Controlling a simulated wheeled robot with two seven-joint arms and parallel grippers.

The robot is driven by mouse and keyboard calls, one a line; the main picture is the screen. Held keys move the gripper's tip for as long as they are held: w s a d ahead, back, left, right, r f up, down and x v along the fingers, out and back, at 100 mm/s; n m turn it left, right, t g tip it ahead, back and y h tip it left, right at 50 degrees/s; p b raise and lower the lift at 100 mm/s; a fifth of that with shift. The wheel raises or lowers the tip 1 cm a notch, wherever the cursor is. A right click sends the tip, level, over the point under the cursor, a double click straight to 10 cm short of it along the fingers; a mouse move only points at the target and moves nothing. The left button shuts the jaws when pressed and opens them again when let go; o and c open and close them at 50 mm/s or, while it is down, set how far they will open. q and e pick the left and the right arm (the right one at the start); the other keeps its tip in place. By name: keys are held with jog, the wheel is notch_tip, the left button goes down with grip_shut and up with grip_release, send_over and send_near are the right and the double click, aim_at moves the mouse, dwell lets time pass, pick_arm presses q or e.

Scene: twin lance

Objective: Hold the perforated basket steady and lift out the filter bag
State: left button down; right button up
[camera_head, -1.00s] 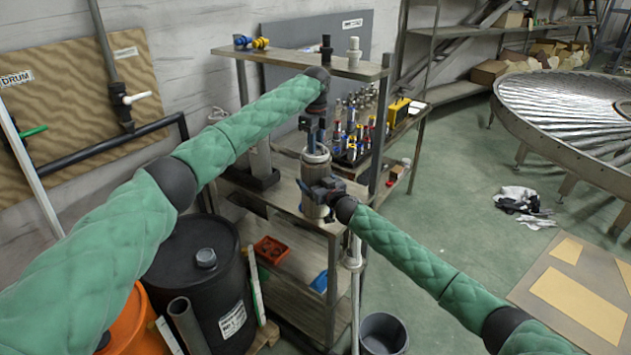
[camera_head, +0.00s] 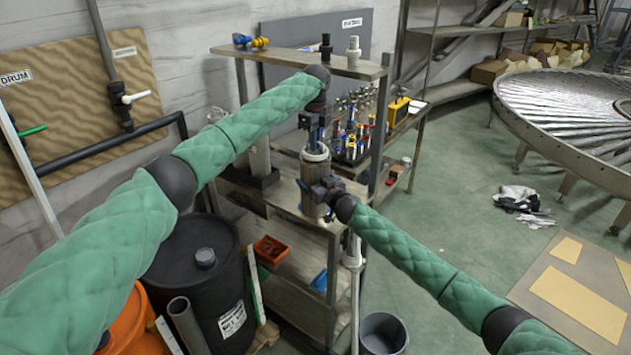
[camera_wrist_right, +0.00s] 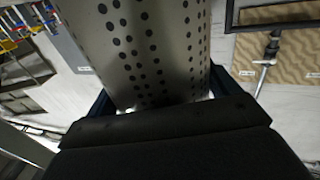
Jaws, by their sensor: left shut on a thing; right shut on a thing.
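The perforated basket (camera_head: 314,172) is a grey metal cylinder standing upright on the shelf unit's lower top. Its wall with rows of dark holes fills the upper middle of the right wrist view (camera_wrist_right: 140,45). My right gripper (camera_head: 322,190) is shut on the basket's side from the right. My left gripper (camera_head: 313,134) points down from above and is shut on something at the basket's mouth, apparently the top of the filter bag. The bag itself cannot be made out; the basket wall and gripper hide it.
The shelf unit (camera_head: 285,203) has an upper shelf (camera_head: 290,58) close behind my left forearm. Small bottles and fittings (camera_head: 352,138) stand just behind the basket. A red bin (camera_head: 271,250) sits lower, a black drum (camera_head: 205,275) stands left, and a grey bucket (camera_head: 383,333) is on the floor.

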pick_arm(q)
jog(key=shift+w+r, duration=0.1)
jog(key=shift+r, duration=0.5)
notch_tip(320, 180, up, 2)
jog(key=shift+r, duration=0.25)
notch_tip(320, 180, up, 18)
jog(key=shift+f, duration=0.15)
pick_arm(e)
jog(key=shift+f, duration=0.15)
dwell(0.7)
pick_arm(q)
jog(key=shift+r, duration=0.95)
pick_arm(e)
jog(key=o, duration=0.9)
jog(key=shift+d, duration=0.1)
